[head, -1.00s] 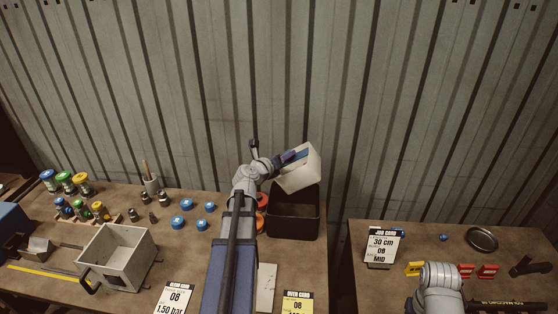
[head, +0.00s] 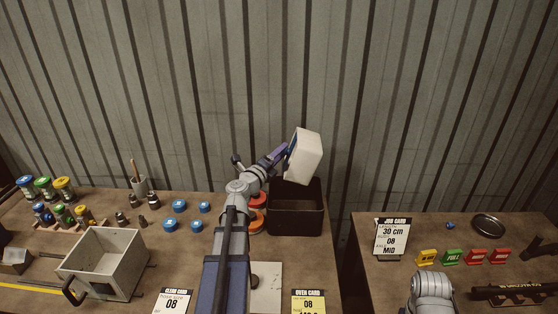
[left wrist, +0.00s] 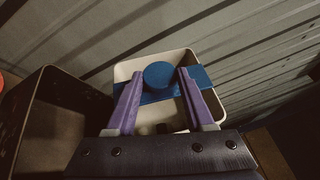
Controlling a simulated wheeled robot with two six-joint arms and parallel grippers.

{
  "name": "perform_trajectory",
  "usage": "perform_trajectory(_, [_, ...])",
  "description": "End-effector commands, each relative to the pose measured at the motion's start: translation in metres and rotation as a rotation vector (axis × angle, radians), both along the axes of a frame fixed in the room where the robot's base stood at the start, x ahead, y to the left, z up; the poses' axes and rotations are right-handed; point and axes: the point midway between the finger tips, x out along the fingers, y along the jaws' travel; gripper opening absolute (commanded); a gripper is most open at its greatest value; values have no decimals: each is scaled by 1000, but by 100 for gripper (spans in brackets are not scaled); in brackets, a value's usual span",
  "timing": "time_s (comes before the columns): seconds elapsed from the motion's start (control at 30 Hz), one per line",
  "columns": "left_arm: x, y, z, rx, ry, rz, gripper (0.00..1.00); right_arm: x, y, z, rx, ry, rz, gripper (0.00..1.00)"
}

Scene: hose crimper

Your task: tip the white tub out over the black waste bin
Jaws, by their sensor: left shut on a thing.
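The white tub (head: 306,156) is held in the air above the black waste bin (head: 297,212), tilted well over with its open side to the left and its outer wall towards the head camera. My left gripper (head: 285,150) is at its open side. In the left wrist view the purple fingers (left wrist: 160,82) are shut on a blue bar with a round knob (left wrist: 160,75) across the tub's mouth. The tub's rim (left wrist: 122,72) shows around it. Small dark shapes show inside the tub, unclear. The bin (left wrist: 50,125) is at the left there. My right gripper is out of view.
Orange-red round pieces (head: 256,200) stand just left of the bin. Blue caps (head: 170,224), small fittings (head: 139,220) and a grey box (head: 103,262) lie further left. A corrugated wall (head: 200,90) rises close behind. A gap separates the right table (head: 380,285).

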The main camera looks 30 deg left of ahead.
Motion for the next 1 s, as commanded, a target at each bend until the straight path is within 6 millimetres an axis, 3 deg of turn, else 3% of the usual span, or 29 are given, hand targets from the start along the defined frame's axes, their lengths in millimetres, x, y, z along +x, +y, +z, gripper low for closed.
perform_trajectory(0.03, [2, -2, -9, -29, -18, -2, 0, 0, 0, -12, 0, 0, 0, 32])
perform_trajectory(0.5, [5, -5, -27, -304, -183, -11, 0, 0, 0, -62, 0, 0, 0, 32])
perform_trajectory(1.0, [3, -1, -30, -422, -253, -16, 0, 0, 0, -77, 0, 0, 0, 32])
